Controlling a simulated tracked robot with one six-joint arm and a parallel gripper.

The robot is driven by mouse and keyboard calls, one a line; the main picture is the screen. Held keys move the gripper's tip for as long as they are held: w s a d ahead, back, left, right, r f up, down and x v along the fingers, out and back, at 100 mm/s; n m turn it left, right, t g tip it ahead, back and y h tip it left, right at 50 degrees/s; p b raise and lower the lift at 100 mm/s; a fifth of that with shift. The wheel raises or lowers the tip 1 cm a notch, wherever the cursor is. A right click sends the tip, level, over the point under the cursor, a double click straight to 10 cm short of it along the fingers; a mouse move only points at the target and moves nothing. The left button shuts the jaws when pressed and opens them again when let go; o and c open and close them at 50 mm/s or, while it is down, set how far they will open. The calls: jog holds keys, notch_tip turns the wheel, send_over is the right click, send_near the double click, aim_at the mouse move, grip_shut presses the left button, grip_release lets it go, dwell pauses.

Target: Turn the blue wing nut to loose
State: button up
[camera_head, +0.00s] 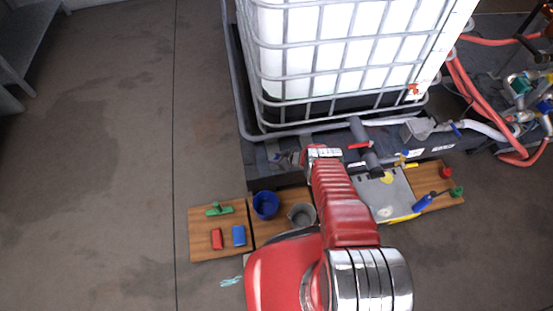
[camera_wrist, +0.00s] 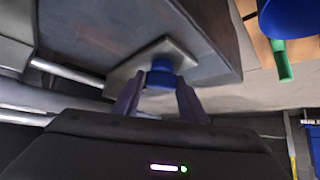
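In the wrist view a blue part (camera_wrist: 160,74), which appears to be the blue wing nut, sits on a grey square plate on the side of a dark block. Its wings cannot be made out. My gripper (camera_wrist: 160,82) points at it, with one dark finger on each side. The fingers are apart, and small gaps seem to show beside the blue part; contact cannot be told. In the head view my gripper (camera_head: 287,158) is small, beside the dark base under the tank. The nut cannot be made out clearly there.
A white caged tank (camera_head: 340,50) stands on a dark base behind my gripper. Wooden boards (camera_head: 200,245) on the floor hold a blue bucket (camera_head: 265,205), a grey bucket (camera_head: 301,215) and small red, blue and green items. Red hoses (camera_head: 468,85) lie at right. Floor at left is clear.

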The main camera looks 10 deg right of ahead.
jog(key=o, duration=0.4)
jog(key=shift+s+d+r, duration=0.1)
jog(key=shift+v, duration=6.65)
jog(key=shift+s, duration=0.1)
